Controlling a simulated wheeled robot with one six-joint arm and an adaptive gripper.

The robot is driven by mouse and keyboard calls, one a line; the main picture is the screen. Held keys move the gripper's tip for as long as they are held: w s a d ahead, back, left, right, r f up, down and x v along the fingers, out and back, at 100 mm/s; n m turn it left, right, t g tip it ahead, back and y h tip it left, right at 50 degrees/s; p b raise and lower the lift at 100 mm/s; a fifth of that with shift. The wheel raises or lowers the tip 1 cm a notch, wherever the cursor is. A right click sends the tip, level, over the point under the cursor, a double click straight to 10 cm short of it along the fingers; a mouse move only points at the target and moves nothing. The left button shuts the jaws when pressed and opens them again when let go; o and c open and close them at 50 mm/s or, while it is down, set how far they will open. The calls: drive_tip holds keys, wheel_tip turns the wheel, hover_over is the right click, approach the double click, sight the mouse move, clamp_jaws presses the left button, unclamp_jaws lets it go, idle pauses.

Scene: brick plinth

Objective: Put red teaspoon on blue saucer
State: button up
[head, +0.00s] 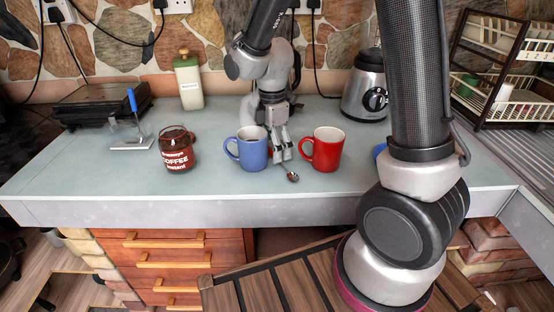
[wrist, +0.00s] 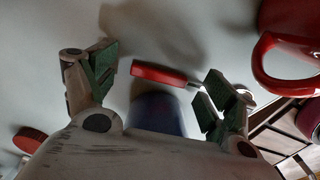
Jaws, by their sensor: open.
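The red teaspoon lies on the counter. Its metal bowl (head: 292,177) shows in front of my gripper (head: 281,157) in the head view. In the wrist view, the teaspoon's red handle (wrist: 158,73) lies between my gripper's spread fingers (wrist: 163,78), and the right finger partly covers the metal part. My gripper is open, pointing down close to the counter, and does not hold the spoon. The blue saucer (head: 379,151) shows only as a small blue edge right of the red mug; my arm hides the rest.
A blue mug (head: 253,151) stands close left of my gripper, a red mug (head: 327,151) close right. A coffee jar (head: 177,150) stands farther left. A white bottle (head: 188,82) and a metal appliance (head: 365,88) stand behind. The counter's front strip is mostly clear.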

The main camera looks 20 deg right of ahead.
drive_tip(key=c, duration=1)
drive_tip(key=shift+o, duration=0.2)
